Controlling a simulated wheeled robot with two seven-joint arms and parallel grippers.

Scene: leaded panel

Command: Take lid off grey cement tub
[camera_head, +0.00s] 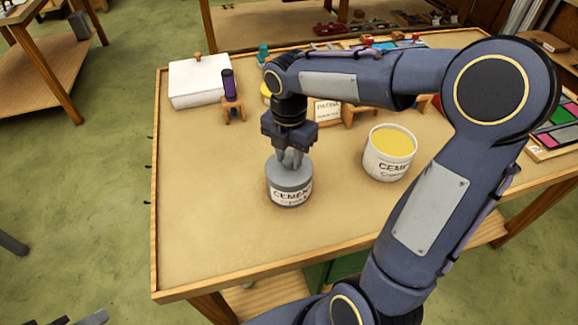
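The grey cement tub (290,192) stands upright on the table, with a white label reading CEMENT. Its grey lid (288,175) is on top of it. My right gripper (292,160) points straight down over the middle of the lid, with its fingertips at the lid's top. The fingers are close together, and they hide whatever lies between them, so I cannot tell whether they hold a knob. My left gripper is not in view.
A white cement tub (385,165) with a yellow top stands to the right. A white box (195,82), a purple bottle (228,85) on a wooden stand and a small sign (327,112) are behind. The table's (200,235) left and front are clear.

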